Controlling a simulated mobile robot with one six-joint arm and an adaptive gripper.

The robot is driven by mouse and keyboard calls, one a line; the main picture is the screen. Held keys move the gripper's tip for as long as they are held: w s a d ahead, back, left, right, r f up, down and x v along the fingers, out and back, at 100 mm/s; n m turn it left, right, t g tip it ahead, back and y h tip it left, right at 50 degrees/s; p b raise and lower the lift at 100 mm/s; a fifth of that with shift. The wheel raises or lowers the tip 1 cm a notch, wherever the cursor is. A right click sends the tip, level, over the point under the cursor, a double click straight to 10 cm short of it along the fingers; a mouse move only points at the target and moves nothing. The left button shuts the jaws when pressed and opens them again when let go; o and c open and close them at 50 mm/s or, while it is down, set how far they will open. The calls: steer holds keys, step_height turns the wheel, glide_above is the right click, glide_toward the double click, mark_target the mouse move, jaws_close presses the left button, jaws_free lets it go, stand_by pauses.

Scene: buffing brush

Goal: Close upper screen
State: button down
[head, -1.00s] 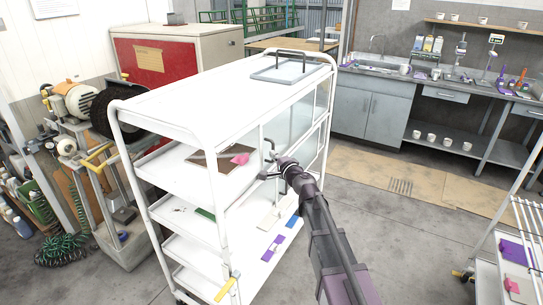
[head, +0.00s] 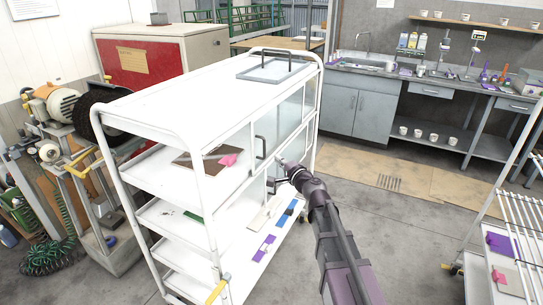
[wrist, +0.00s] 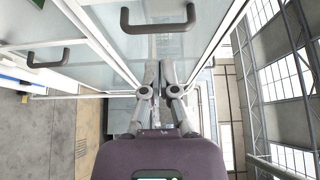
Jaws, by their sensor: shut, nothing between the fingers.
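The white cart (head: 175,90) has translucent sliding screens on its side. The upper screen (head: 290,118) covers the right part of the upper opening, and the left part is open. Its dark handle (head: 260,147) is at its left edge; a large dark handle (wrist: 158,18) also shows at the top of the wrist view. A second handle (wrist: 48,58), lower on the cart, shows at the left there. My gripper (head: 281,162) is shut and empty, just right of the upper handle and close to the screens. Its fingertips (wrist: 165,68) show in the wrist view. Contact with a screen cannot be told.
A brown board and a pink piece (head: 228,159) lie on the upper shelf. A grey framed panel (head: 278,68) lies on the cart's top. A wire rack (head: 510,235) stands at the right. Floor is clear between cart and sink cabinet (head: 365,112).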

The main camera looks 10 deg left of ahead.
steer(key=shift+v, duration=1.65)
steer(key=shift+w, duration=0.1)
steer(key=w+d, duration=0.2)
steer(key=w, duration=0.3)
steer(key=shift+w+d, duration=0.2)
steer(key=shift+w, duration=0.15)
steer(key=x, duration=1)
steer(key=s+a, duration=0.2)
steer(key=s, duration=0.1)
steer(key=shift+s+a, duration=0.1)
steer(key=shift+s, duration=0.1)
